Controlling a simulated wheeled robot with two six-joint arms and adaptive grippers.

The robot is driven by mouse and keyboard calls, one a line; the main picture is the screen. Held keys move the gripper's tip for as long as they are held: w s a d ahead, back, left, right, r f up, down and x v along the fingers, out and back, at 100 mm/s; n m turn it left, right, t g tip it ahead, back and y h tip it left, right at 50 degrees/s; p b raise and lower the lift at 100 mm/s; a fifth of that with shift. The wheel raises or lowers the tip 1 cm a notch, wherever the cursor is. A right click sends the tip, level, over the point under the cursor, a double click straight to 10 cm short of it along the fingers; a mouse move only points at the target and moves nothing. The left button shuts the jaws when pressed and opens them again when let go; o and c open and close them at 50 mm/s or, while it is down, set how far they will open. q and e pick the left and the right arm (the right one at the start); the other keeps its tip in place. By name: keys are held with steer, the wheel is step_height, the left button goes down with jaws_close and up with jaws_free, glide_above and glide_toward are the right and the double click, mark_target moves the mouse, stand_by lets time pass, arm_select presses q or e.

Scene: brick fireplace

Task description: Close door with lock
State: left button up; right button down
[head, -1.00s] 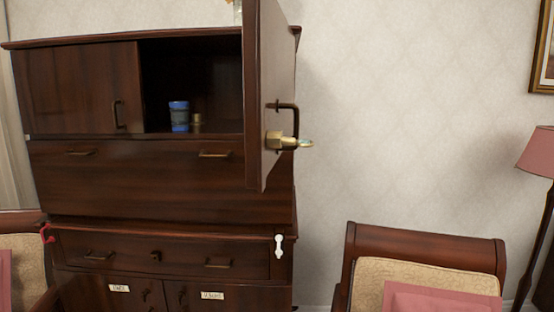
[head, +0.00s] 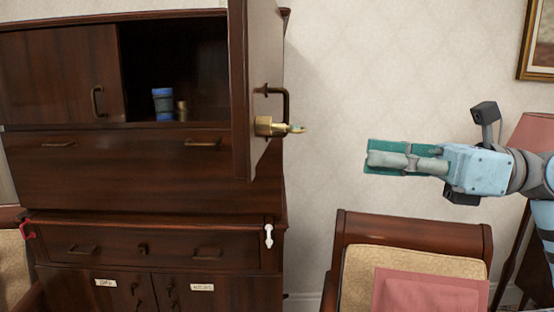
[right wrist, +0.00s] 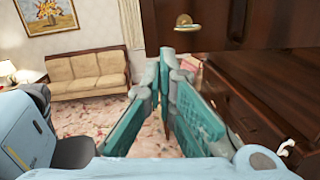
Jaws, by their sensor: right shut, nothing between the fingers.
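The dark wood cabinet (head: 120,172) has its upper right door (head: 241,90) swung open toward me, nearly edge-on. A dark handle (head: 286,102) and a brass lock with a key-like tip (head: 270,126) stick out from the door's right face. My right gripper (head: 372,158) has teal fingers that are shut and empty. It is to the right of the lock and a little lower in the picture, apart from the door. In the right wrist view, the lock (right wrist: 183,22) shows just beyond the fingertips (right wrist: 167,58). My left gripper is not in view.
The open compartment holds a blue container (head: 163,100) and a small brass-coloured item (head: 182,110). The left door (head: 60,80) is shut. A chair with a pink cushion (head: 425,290) stands below my right gripper.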

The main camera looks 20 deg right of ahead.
steer(key=w+a+p, duration=0.2)
steer(key=a, duration=0.4)
steer(key=w+a+n+p, duration=0.1)
steer(key=w+a+p, duration=0.1)
steer(key=a, duration=0.5)
steer(key=shift+a+h+p, duration=0.15)
steer(key=shift+h+p, duration=0.25)
steer(key=shift+p, duration=0.25)
steer(key=shift+a+f, duration=0.1)
